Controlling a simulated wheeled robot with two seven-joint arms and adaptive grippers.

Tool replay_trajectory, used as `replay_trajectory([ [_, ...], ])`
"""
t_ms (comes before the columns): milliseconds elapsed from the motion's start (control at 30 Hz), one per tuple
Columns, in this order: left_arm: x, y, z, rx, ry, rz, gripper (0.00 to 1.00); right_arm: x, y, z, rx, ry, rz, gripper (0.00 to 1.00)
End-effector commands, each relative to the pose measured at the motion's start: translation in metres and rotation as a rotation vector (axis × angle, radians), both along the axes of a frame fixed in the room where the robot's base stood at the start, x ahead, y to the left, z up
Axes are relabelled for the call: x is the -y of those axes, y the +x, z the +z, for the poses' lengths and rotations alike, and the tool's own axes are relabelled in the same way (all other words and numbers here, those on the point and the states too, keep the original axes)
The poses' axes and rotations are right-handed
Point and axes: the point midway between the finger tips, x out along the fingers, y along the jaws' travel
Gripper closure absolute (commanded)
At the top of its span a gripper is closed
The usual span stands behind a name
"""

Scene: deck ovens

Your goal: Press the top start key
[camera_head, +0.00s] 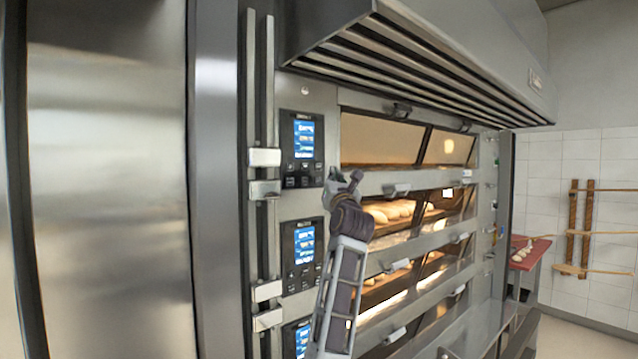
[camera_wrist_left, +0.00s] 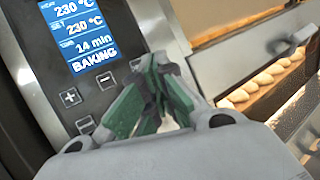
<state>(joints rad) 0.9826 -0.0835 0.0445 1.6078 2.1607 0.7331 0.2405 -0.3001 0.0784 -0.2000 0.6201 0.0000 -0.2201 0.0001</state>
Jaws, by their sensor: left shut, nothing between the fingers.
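The top control panel (camera_head: 302,150) has a blue display (camera_head: 304,138) with small dark keys below it. My left gripper (camera_head: 337,178) is shut and empty, in front of the oven just right of the lower part of this panel. In the left wrist view, a panel display (camera_wrist_left: 78,32) reads 230 °C, 230 °C, 14 min and BAKING. Plus (camera_wrist_left: 71,97) and minus (camera_wrist_left: 106,82) keys sit below it. The closed fingertips (camera_wrist_left: 158,68) appear beside the keys; I cannot tell whether they touch the panel. The start key's marking is not readable. My right gripper is out of view.
Lower panels (camera_head: 303,246) sit beneath the top one. Door handles (camera_head: 397,189) project from the oven front on the right, and bread (camera_head: 390,212) lies behind lit glass. Vertical rails (camera_head: 259,90) run left of the panels. A slatted hood (camera_head: 420,65) overhangs above.

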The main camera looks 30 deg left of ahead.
Motion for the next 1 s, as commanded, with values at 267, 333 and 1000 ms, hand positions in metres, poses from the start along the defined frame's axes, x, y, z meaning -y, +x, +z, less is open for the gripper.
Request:
replay_trajectory([
  [267,0.016,-0.007,-0.001,0.001,-0.001,0.000,1.00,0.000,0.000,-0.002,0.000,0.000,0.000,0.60],
  [333,0.019,-0.008,-0.001,0.001,-0.001,0.000,1.00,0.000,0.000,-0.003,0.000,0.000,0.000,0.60],
  [1000,0.023,-0.010,0.000,0.000,0.000,0.000,1.00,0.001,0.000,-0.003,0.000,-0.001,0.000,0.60],
])
